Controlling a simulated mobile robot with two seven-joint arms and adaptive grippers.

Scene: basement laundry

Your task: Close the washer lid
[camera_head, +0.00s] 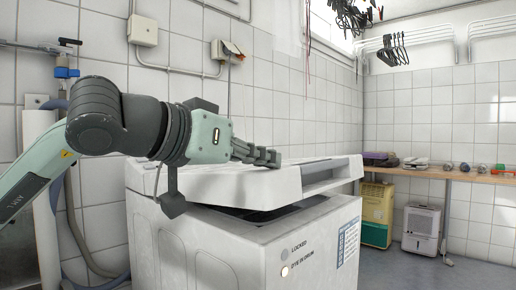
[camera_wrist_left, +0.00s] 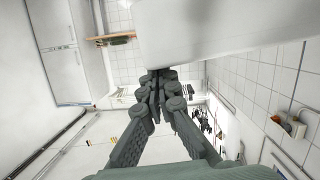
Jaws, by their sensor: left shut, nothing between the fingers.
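The white washer (camera_head: 205,245) stands in the middle of the head view. Its white lid (camera_head: 245,183) is low over the top but not flush, with a dark gap of the opening (camera_head: 270,209) showing beneath its edge. My left gripper (camera_head: 270,157) is shut and empty, its fingers over the lid's upper side. I cannot tell whether they touch it. In the left wrist view the shut fingers (camera_wrist_left: 156,82) point at a large white surface (camera_wrist_left: 210,28), likely the lid. My right gripper is not in view.
Pipes and a blue valve (camera_head: 66,72) are on the tiled wall at left. A wooden shelf (camera_head: 440,173) with small items runs along the right wall, above a yellow-green unit (camera_head: 376,212) and a white dehumidifier (camera_head: 421,229). Floor to the washer's right looks clear.

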